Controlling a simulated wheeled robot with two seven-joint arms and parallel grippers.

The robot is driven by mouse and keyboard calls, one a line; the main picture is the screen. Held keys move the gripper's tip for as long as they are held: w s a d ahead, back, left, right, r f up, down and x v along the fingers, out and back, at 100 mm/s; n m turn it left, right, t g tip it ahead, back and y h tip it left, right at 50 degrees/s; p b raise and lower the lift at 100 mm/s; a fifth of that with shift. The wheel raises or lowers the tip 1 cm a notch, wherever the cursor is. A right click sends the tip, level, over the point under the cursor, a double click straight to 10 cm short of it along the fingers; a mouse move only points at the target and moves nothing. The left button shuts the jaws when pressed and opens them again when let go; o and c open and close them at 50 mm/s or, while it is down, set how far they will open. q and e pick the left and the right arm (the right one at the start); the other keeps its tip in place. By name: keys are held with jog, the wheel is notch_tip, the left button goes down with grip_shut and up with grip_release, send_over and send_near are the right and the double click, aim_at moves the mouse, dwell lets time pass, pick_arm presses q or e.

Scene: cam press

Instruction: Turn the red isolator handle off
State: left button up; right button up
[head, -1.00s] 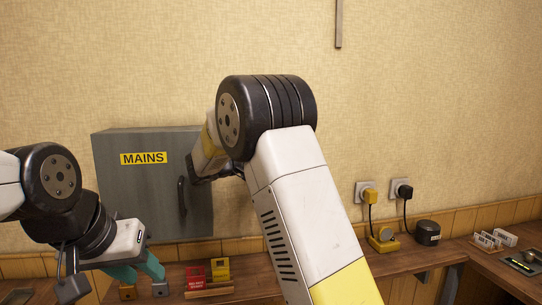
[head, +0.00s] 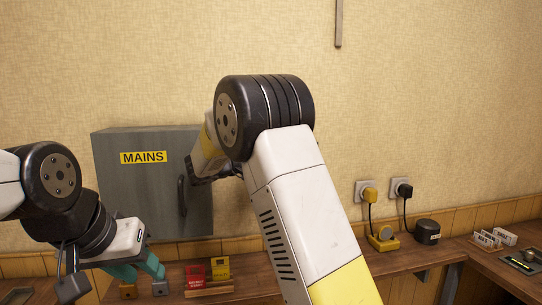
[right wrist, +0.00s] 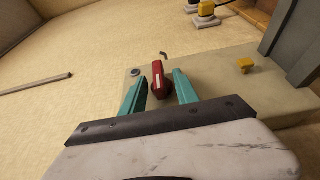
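The red isolator handle (right wrist: 158,80) shows in the right wrist view, mounted on a pale plate (right wrist: 220,78). It stands about lengthwise between the two teal fingers of my right gripper (right wrist: 160,90). The fingers are apart, with a narrow gap seen on each side of the handle; I cannot tell how deep it sits between them. In the head view the handle and right gripper are hidden, with my right arm in front. My left gripper (head: 138,269) is open and empty, low in front of the grey MAINS cabinet (head: 140,190).
The cabinet's black door handle (head: 182,196) is close to my right arm. The wooden bench (head: 250,277) holds red (head: 195,273) and yellow (head: 220,268) tags or cards. Plugs sit in wall sockets (head: 367,191) at right. A yellow knob (right wrist: 245,65) shows on the plate.

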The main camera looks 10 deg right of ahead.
jog(key=v, duration=0.7)
jog(key=shift+a, duration=0.3)
jog(key=shift+s+d, duration=0.1)
jog(key=shift+s, duration=0.1)
jog(key=s+d+f+m+g+y, duration=0.1)
jog(key=s+d+f+g+y, duration=0.2)
jog(key=s+d+f+y, duration=0.3)
jog(key=s+d+f+g+y, duration=0.2)
jog(key=s+d+f+y, duration=0.15)
jog(key=s+d, duration=0.4)
jog(key=s+a+m+t+y, duration=0.1)
jog(key=s+a+y, duration=0.3)
jog(key=s, duration=0.4)
jog(key=s+a+f+m+t+y, duration=0.1)
jog(key=s+a+m+t+y, duration=0.1)
jog(key=s+a+y, duration=0.3)
jog(key=s, duration=0.3)
jog(key=shift+s+a+f+t, duration=0.25)
jog(key=shift+s+t, duration=0.05)
jog(key=shift+t, duration=0.1)
jog(key=shift+c, duration=0.3)
